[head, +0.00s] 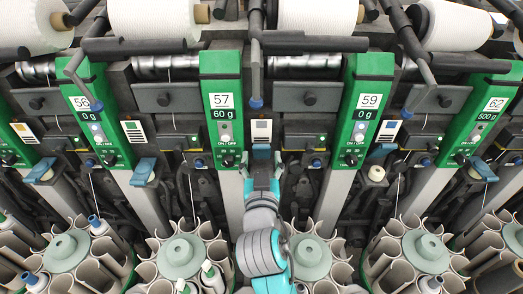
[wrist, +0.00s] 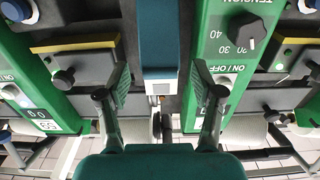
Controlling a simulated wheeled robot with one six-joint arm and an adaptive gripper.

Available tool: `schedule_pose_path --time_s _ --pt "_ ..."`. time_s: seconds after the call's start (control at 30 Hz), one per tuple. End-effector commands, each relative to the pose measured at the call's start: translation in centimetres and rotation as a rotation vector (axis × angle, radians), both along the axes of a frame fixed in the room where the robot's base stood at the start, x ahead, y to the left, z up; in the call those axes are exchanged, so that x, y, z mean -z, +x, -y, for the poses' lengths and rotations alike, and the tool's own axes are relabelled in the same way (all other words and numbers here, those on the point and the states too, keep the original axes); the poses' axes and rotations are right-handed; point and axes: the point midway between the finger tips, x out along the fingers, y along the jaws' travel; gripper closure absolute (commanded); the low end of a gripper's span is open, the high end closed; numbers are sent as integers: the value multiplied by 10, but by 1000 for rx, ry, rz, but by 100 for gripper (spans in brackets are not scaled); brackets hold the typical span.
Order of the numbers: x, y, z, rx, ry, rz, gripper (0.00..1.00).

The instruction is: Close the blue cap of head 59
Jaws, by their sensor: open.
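The green panel marked 59 (head: 362,115) stands right of centre in the head view; it shows upside down at the left in the wrist view (wrist: 42,118). My gripper (head: 262,162) is raised between panels 57 and 59. It is open and empty. A blue cap (head: 262,150) is just beyond its fingertips, partly hidden by them. In the wrist view this blue cap (wrist: 161,38) lies in line with the gap between my fingers (wrist: 160,80). Another blue cap (head: 381,151) is right of panel 59. I cannot tell which cap belongs to head 59, or whether contact is made.
Panel 57 (head: 222,112) stands close left of my gripper, with knobs protruding beside it. More blue caps are at panel 56 (head: 143,171) and panel 62 (head: 483,168). Round bobbin magazines (head: 182,256) crowd the front below. Yarn cones (head: 318,14) sit along the top.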

Motion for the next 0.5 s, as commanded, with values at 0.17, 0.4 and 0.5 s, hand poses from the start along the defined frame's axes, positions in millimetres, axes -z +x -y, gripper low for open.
schedule_pose_path --time_s 0.17,0.4,0.5 --pt "0 22 0 1 -1 0 34" --pt "0 32 0 0 -1 1 34" --pt "0 32 0 0 -1 1 34"
